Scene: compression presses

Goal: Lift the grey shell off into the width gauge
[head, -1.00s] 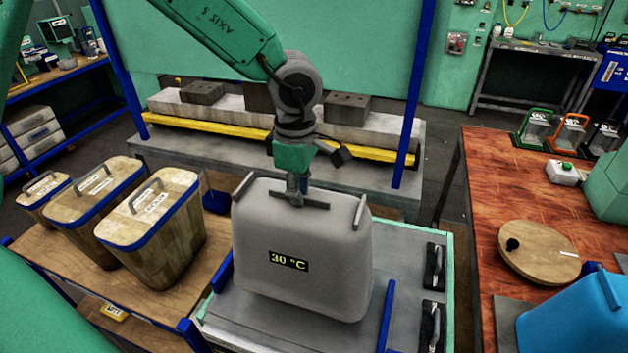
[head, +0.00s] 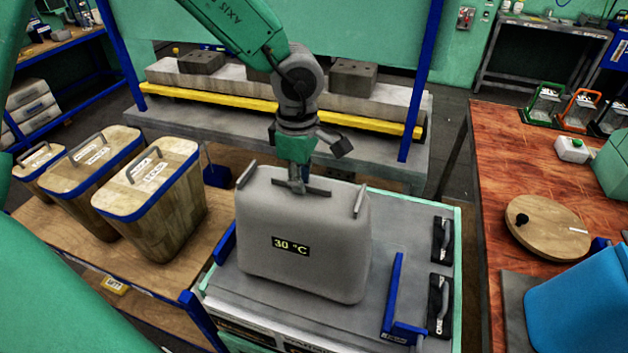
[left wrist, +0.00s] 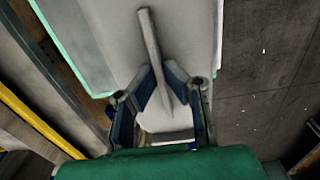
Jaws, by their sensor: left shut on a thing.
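The grey shell (head: 290,240), a rounded box marked "30 °C", is upright over the grey cart top (head: 415,215) in the head view. Whether its base touches the top I cannot tell. My left gripper (head: 297,188) is shut on the bar handle in the middle of its lid. In the left wrist view the fingers (left wrist: 158,78) close on this bar (left wrist: 152,45). Blue brackets, perhaps the width gauge, stand on the cart left (head: 226,242) and right (head: 395,290) of the shell; a gap shows at the right one. My right gripper is not in view.
Wood-patterned bins (head: 155,190) with blue rims stand on the left bench. Black handles (head: 441,240) lie at the cart's right side. The red-brown table (head: 500,165) at right carries a round wooden disc (head: 548,225) and a blue object (head: 580,310).

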